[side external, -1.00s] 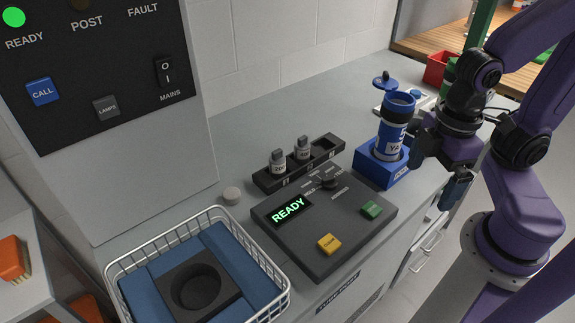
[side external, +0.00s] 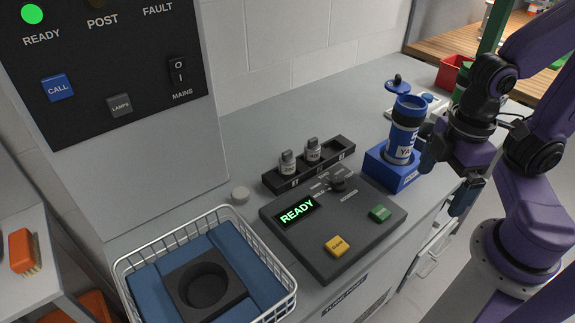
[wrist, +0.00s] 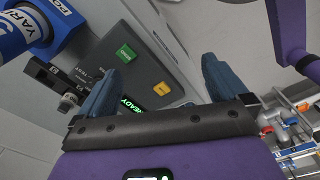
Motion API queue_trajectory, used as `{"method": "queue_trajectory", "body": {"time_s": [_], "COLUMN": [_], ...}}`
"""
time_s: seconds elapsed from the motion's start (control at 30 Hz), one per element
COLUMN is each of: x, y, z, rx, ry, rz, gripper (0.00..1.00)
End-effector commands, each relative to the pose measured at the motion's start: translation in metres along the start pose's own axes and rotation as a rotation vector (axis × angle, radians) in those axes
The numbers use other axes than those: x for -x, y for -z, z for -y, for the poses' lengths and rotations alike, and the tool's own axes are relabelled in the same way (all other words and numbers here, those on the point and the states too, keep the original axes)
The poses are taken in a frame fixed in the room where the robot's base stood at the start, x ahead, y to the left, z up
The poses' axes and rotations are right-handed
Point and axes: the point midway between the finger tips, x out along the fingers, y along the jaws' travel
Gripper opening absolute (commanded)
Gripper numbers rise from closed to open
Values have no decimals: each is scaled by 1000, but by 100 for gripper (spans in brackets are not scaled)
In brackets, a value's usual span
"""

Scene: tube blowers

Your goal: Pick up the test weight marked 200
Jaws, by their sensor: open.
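Two small grey metal test weights, a left one (side external: 287,163) and a right one (side external: 312,150), stand upright in the black rack (side external: 326,166) behind the control panel. Their labels are too small to read, so I cannot tell which is marked 200. The rack's right end has an empty slot. My gripper (side external: 446,176) is open and empty, to the right of the rack and beside the blue canister. In the wrist view my gripper's blue fingers (wrist: 157,85) are spread apart, with a weight (wrist: 69,102) to the left of them.
The blue canister (side external: 404,137) stands in a blue base (side external: 392,173) between the rack and my gripper. The control panel (side external: 350,222) shows READY and has green and yellow buttons. A wire basket (side external: 282,276) with a dark round holder is at front left.

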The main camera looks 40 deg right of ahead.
Motion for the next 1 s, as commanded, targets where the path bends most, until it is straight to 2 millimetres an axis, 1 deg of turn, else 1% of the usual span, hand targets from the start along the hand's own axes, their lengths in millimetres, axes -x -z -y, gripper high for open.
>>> {"method": "queue_trajectory", "body": {"time_s": [0.03,0.07,0.1,0.17,0.2,0.47,0.57,0.67,0.77,0.8,0.9,1.0], "x": [0,0,0,0,0,0,-4,-13,-24,-29,-40,-50], "y": [0,0,0,0,0,1,8,28,58,70,100,127], "z": [0,0,0,0,0,0,5,15,27,31,34,30], "rx": [0,0,0,0,0,-1,-14,-52,-124,-162,-265,-377], "ry": [0,0,0,0,0,2,23,71,130,150,181,182], "rz": [0,0,0,0,0,-2,-23,-80,-170,-208,-306,-402], "gripper": [100,97,84,64,60,60,60,60,60,60,60,60]}}
